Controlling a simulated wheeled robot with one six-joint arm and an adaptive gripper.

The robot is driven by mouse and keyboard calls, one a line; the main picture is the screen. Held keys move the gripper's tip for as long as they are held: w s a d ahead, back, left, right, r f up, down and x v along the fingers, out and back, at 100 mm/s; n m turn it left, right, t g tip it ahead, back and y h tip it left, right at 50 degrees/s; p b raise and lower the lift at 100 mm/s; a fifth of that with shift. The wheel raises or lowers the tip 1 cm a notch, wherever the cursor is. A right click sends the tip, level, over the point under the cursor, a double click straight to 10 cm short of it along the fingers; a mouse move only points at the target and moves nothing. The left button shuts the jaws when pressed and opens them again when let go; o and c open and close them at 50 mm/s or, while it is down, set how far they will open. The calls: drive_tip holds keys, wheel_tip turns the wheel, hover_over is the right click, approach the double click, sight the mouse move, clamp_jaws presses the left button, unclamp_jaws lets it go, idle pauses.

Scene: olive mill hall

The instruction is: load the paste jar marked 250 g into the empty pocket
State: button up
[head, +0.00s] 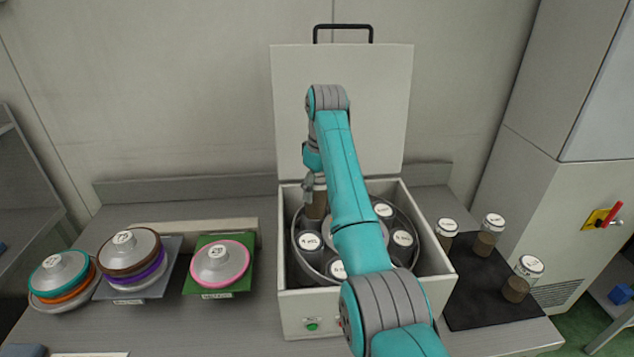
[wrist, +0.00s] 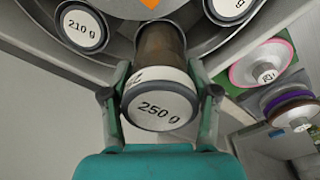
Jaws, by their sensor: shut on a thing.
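The paste jar marked 250 g (wrist: 158,108) is between the fingers of my gripper (wrist: 160,100), which is shut on its pale lid end. In the head view the jar's brown body (head: 316,206) shows below my gripper (head: 313,185), upright at the back left of the round rotor (head: 300,262) inside the open box. In the wrist view the jar's far end reaches the rotor; whether it is seated in a pocket is hidden. A jar marked 210 g (wrist: 82,27) sits in a neighbouring pocket. My arm covers part of the rotor.
The box's lid (head: 290,110) stands open at the back. Several more jars, one of them here (head: 403,240), sit in the rotor. Three jars stand on or by a dark mat (head: 480,310) at right. Stacked discs (head: 130,250) and a green tray (head: 240,283) lie at left.

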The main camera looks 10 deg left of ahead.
sight(316, 197)
drive_tip(key=shift+w+a+f, duration=0.1)
drive_tip(key=shift+a+f, duration=0.05)
drive_tip(key=shift+f, duration=1.35)
